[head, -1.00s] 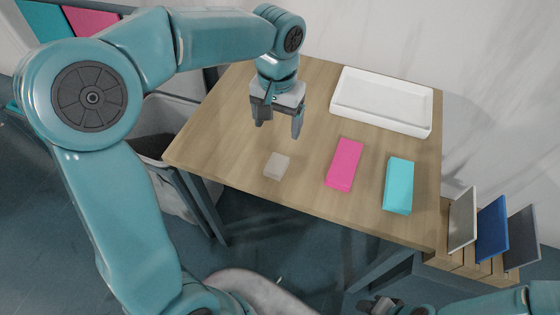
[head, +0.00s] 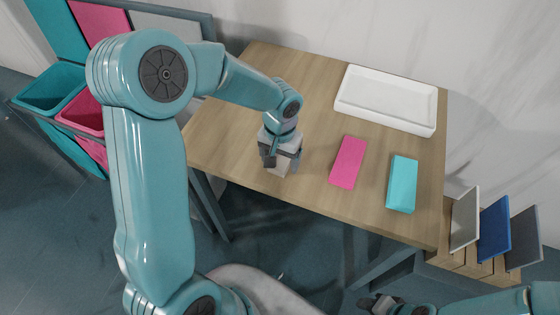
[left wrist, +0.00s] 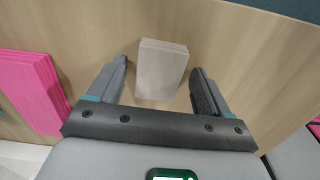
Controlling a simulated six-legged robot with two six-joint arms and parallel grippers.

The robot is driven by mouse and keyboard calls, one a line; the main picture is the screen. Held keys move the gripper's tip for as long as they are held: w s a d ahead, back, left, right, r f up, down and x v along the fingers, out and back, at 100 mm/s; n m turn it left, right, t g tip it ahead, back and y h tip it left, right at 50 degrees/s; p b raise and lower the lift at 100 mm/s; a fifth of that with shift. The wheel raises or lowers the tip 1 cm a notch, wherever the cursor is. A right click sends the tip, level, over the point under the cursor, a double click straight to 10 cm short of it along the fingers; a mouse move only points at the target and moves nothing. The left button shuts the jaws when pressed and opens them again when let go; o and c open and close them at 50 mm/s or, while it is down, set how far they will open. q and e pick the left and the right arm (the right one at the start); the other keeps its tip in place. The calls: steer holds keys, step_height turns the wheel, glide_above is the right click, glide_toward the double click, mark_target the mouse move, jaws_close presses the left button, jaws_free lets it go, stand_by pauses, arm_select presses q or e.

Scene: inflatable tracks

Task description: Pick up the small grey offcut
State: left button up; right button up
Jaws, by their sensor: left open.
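The small grey offcut (left wrist: 162,70) is a pale grey block lying on the wooden table. In the left wrist view it sits between the two fingers of my open left gripper (left wrist: 160,75), with a gap on each side. In the head view my left gripper (head: 280,163) is right over the offcut (head: 277,170), which is partly hidden by the gripper. My right gripper (head: 381,303) is at the bottom edge of the head view, away from the table; its jaws are too unclear to judge.
A pink block (head: 348,162) and a teal block (head: 401,184) lie to the right on the table (head: 240,110). A white tray (head: 385,118) is at the back right. Teal and pink bins (head: 50,88) stand at the left. Upright panels (head: 493,228) stand in a wooden rack at the right.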

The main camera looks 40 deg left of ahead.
arm_select(q)
steer(key=shift+d, duration=0.1)
steer(key=c, duration=1.1)
